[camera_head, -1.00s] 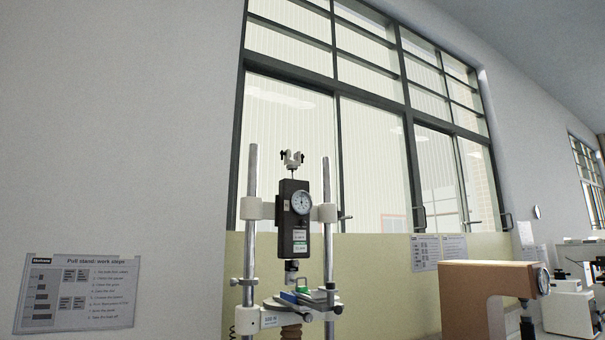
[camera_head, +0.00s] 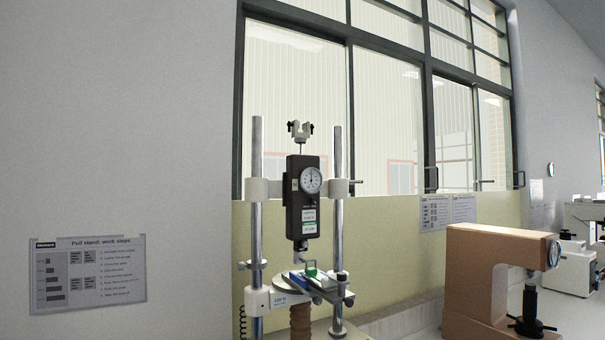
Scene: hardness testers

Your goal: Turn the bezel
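A dark force gauge (camera_head: 303,218) hangs upright on the pull stand between two metal columns. Its round white dial with the bezel (camera_head: 311,180) around it sits at the upper right of the gauge body and faces me. A white clamp with dark screws (camera_head: 300,131) tops the gauge. Below it, a hook hangs over a small table (camera_head: 322,293) with a green and blue piece (camera_head: 311,272). Neither of my grippers is in view.
A tan tester (camera_head: 492,265) stands on the bench at the right, with white instruments (camera_head: 572,268) beyond it. A work-steps sheet (camera_head: 88,272) is on the wall at left. The stand's columns (camera_head: 257,200) flank the gauge closely. Windows fill the back.

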